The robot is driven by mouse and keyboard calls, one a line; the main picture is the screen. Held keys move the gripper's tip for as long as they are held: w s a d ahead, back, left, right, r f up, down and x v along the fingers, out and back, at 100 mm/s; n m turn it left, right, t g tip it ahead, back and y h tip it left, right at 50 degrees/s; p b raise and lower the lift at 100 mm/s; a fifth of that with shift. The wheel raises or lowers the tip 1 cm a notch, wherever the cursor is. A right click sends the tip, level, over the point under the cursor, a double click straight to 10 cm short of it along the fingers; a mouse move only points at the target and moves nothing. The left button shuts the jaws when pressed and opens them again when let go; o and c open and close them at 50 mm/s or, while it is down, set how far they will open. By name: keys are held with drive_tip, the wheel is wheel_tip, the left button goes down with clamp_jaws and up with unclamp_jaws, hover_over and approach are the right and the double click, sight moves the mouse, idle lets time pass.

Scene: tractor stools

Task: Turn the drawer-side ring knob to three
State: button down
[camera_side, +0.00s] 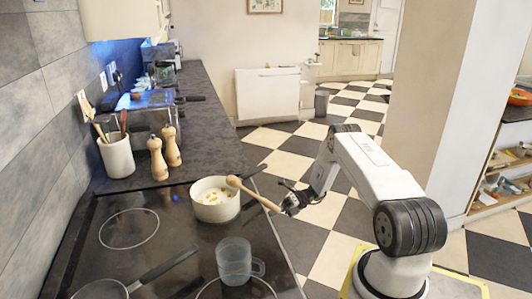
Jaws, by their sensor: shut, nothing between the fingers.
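My gripper (291,203) is dark and sits off the right edge of the black cooktop (185,251). It is shut and empty, its fingers small in the picture. A wooden spoon (255,194) reaches from the cream pot (215,211) toward the fingers. Its end overlaps the gripper in the picture, and I cannot tell whether they touch. I cannot make out the ring knob or its markings. The front face below the cooktop edge is turned away and hidden.
A clear mug (234,262) stands on the cooktop near its right edge. A pan (100,290) with a long handle is at the bottom left. Wooden mills (164,155) and a white utensil pot (117,157) stand behind. The checkered floor right of the counter is open.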

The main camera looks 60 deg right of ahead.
drive_tip(key=shift+s+a+f, duration=0.1)
drive_tip(key=shift+f, duration=0.15)
idle(0.5)
drive_tip(key=shift+w+d+f, duration=0.3)
drive_tip(key=shift+f, duration=0.75)
idle(0.4)
drive_tip(key=shift+w+d, duration=0.15)
drive_tip(key=shift+w, duration=0.05)
idle(0.4)
drive_tip(key=shift+w+d+r, duration=0.1)
drive_tip(key=shift+w+d, duration=0.1)
drive_tip(key=s+v, duration=0.1)
drive_tip(key=v, duration=0.5)
drive_tip(key=shift+a+f, duration=0.3)
